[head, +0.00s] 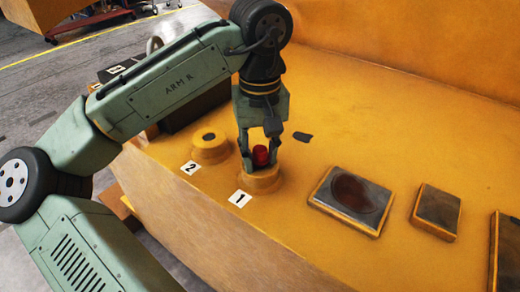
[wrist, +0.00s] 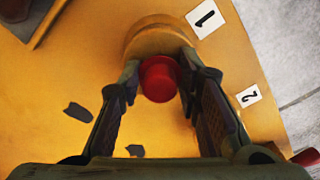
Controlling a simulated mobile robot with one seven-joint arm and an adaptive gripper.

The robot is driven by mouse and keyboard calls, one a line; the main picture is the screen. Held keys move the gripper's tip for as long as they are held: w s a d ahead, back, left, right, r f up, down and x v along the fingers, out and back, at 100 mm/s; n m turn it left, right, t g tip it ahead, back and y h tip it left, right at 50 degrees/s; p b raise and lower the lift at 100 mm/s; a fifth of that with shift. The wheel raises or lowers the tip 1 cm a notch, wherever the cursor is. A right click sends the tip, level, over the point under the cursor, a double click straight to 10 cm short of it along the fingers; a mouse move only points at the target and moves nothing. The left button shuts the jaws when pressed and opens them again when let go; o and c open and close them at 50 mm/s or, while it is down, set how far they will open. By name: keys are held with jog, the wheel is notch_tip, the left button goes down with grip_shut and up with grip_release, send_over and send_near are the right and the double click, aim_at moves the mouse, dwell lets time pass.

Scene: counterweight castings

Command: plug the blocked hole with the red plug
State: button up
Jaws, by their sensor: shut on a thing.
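My gripper (head: 261,160) points down and is shut on the red plug (head: 261,155), with one finger on each side of it. The plug also shows between the fingers in the wrist view (wrist: 158,78). They are at the round yellow boss by label 1 (head: 261,182), which also shows in the wrist view (wrist: 155,37). The plug and fingers hide the top of that boss; I cannot tell whether the plug touches it or whether its hole is blocked. The boss by label 2 (head: 210,150) shows a dark open hole in its top.
Label 1 (head: 240,199) and label 2 (head: 190,168) lie flat by their bosses. Raised dark-topped pads (head: 352,199) (head: 436,210) stand to the right. A dark flake-shaped patch (head: 303,136) is behind the gripper. A high yellow wall (head: 400,60) closes the back.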

jog(key=shift+r, duration=0.15)
jog(key=shift+r+p, duration=0.6)
jog(key=shift+p, duration=0.25)
jog(key=shift+f+p, duration=0.15)
jog(key=shift+p, duration=0.2)
dwell(1.7)
jog(key=shift+f, duration=0.6)
jog(key=shift+r, duration=0.1)
jog(key=shift+r, duration=0.7)
dwell(0.3)
jog(key=shift+f, duration=0.25)
dwell(0.8)
